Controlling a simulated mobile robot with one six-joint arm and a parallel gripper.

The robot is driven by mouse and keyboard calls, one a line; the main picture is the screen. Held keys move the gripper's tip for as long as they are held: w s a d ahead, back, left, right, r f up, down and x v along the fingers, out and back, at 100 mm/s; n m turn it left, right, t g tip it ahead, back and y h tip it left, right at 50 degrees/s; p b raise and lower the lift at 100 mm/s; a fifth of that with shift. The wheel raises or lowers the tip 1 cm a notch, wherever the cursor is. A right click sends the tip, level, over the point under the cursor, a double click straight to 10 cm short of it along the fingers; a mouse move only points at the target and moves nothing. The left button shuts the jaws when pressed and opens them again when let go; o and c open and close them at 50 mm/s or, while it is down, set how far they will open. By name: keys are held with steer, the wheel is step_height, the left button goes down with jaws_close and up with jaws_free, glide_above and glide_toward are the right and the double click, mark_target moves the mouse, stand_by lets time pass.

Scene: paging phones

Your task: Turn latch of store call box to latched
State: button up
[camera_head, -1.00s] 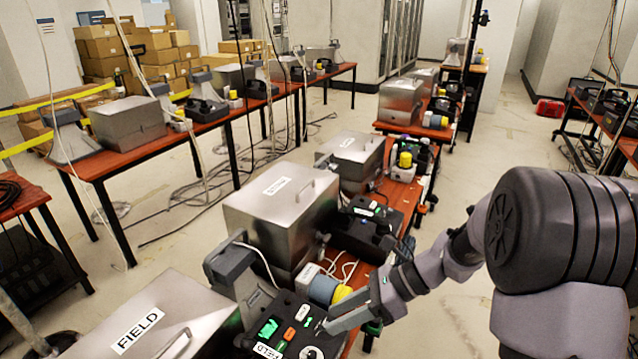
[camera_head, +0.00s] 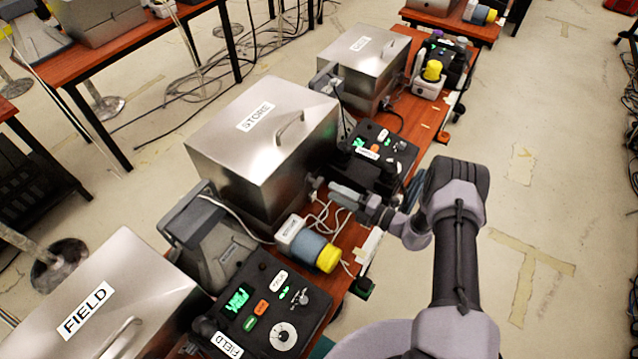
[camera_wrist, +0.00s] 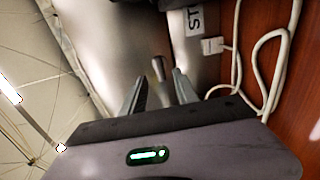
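The store call box (camera_head: 228,152) is a silver metal box with a STORE label and a lid handle, at the middle of the head view. Its metal side (camera_wrist: 110,50) fills much of the wrist view, with part of the label at the top. A small grey lever (camera_wrist: 158,68), apparently the latch, sticks out from that side. My gripper (camera_wrist: 160,88) is open, its two fingers on either side of the lever, with gaps visible. In the head view my gripper (camera_head: 322,187) is close to the box's right side and hides the latch there.
A blue and yellow cylinder (camera_head: 318,252) and white cables (camera_head: 322,215) lie beside the box. The FIELD box (camera_head: 100,290) and its black phone console (camera_head: 262,305) stand in front. Another console (camera_head: 380,148) stands behind my gripper. Open floor lies right of the table.

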mark_target(321, 185)
steer(key=x, duration=0.6)
steer(key=shift+w+a+b, duration=0.25)
steer(key=shift+a+b, duration=0.05)
steer(key=shift+b, duration=0.1)
jaws_close()
